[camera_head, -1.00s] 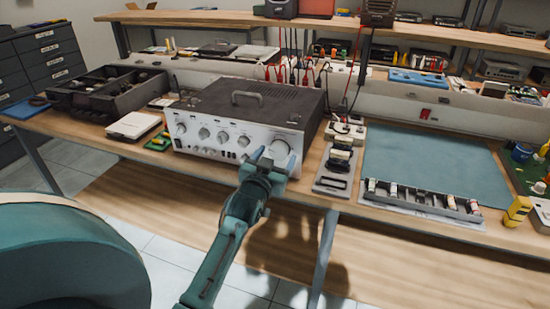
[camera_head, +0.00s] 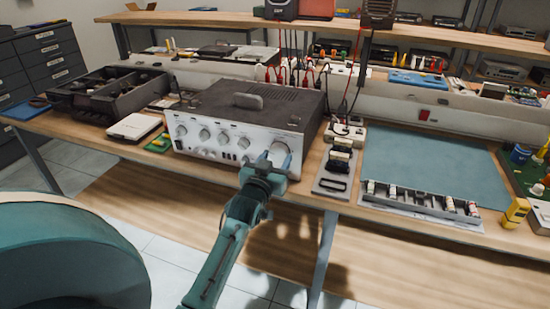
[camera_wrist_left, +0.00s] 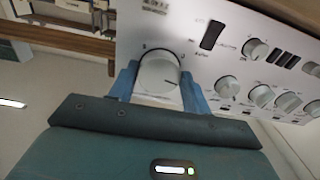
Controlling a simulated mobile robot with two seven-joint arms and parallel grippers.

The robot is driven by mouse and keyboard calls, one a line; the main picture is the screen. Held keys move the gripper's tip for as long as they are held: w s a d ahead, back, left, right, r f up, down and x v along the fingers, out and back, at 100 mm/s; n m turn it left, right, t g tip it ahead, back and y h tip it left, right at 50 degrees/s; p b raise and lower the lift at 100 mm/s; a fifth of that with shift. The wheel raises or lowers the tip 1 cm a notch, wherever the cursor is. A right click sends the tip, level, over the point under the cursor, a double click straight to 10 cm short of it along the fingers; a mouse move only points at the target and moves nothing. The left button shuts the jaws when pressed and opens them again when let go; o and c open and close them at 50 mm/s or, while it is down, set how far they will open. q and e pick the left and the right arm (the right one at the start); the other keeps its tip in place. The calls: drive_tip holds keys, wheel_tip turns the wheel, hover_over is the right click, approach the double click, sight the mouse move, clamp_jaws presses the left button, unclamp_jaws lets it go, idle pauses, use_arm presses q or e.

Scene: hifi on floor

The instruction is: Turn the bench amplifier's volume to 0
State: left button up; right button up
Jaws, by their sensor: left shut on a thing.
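The bench amplifier (camera_head: 235,125) is a silver-fronted box with a dark top and a handle, standing on the wooden bench. Its large round volume knob (camera_wrist_left: 158,76) is at the right end of the front panel in the head view. My left gripper (camera_head: 277,158) is at that knob, with blue fingers on either side of it. My right gripper is not in view.
Smaller knobs (camera_wrist_left: 257,49) and a dark switch (camera_wrist_left: 212,35) sit beside the large knob. A black-topped tray (camera_head: 338,168) stands right of the amplifier, near a teal mat (camera_head: 430,160). A white box (camera_head: 133,126) lies to its left.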

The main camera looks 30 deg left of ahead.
use_arm(q)
drive_tip(key=n+p, duration=0.2)
drive_tip(key=n, duration=0.2)
drive_tip(key=shift+r, duration=0.1)
drive_tip(key=shift+d+n+p, duration=0.1)
drive_tip(key=shift+n+p, duration=0.6)
drive_tip(key=shift+n, duration=0.4)
drive_tip(key=shift+n+p, duration=0.3)
drive_tip(key=shift+n, duration=0.6)
drive_tip(key=shift+n+p, duration=0.4)
drive_tip(key=shift+n, duration=1.1)
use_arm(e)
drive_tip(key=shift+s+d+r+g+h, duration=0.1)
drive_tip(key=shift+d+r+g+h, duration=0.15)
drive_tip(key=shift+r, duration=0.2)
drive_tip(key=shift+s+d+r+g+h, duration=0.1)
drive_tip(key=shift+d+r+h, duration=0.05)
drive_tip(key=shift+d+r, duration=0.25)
use_arm(q)
drive_tip(key=o, duration=1)
